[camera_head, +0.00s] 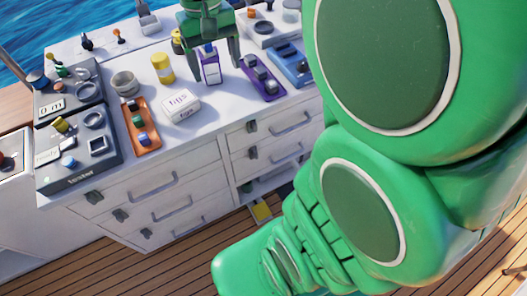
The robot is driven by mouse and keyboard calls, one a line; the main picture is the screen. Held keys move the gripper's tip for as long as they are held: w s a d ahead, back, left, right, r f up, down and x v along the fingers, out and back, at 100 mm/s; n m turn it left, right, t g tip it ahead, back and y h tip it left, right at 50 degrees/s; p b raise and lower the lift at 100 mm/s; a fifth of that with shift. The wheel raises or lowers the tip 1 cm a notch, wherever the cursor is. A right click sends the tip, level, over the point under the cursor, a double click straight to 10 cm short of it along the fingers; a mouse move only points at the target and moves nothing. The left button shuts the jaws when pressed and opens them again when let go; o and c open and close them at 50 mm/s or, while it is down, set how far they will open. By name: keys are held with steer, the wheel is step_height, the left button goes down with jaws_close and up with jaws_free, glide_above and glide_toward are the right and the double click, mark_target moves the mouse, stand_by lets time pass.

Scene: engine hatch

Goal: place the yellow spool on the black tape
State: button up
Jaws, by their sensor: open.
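A yellow cylinder (162,68), which looks like the yellow spool, stands upright on the white counter, left of my gripper. I cannot clearly identify the black tape; a grey ring-shaped roll (124,82) lies left of the yellow cylinder, and a dark ring (93,119) shows on the tester panel at the left. My gripper (216,70) points down with its fingers apart, either side of a purple bottle (210,66) with a white label. I cannot tell whether they touch it. Another yellow object (178,42) is partly hidden behind my gripper.
A white box (181,106), an orange tray (141,127) and a purple tray (260,78) lie on the counter (200,130). A blue tray (289,63) is further right. Tester boxes (78,165) fill the left end. My green arm hides the right side.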

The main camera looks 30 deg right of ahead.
steer(key=s+f, duration=0.3)
steer(key=s, duration=0.7)
steer(key=s+f, duration=0.3)
steer(key=s, duration=0.7)
steer(key=shift+f+n+g, duration=0.3)
steer(key=shift+f+g, duration=0.1)
